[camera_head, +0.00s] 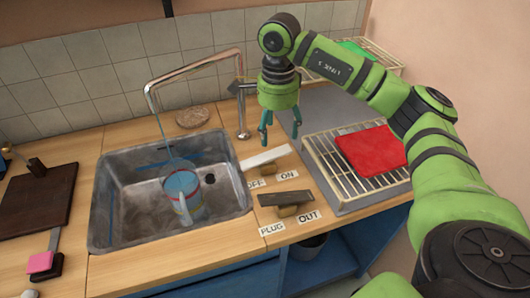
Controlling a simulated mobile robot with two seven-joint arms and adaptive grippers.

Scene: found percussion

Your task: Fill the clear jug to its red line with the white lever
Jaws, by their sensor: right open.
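The clear jug (183,190) stands upright in the metal sink, below the tap spout. It looks bluish inside. A thin pale streak, which looks like water, runs from the spout down to it. Its red line and the water level are too small to tell. The white lever (264,157) lies on a wooden block right of the sink, beside the OFF and ON labels. My right gripper (281,131) is open and empty above and just beyond the white lever, fingers pointing down, apparently apart from it. My left gripper is not in view.
The tap (243,105) rises close left of my right gripper. A dark lever (285,198) with PLUG and OUT labels sits nearer. A wire rack (335,180) holds a red slab (371,149) at right. A dark board (38,202) lies left of the sink (116,222).

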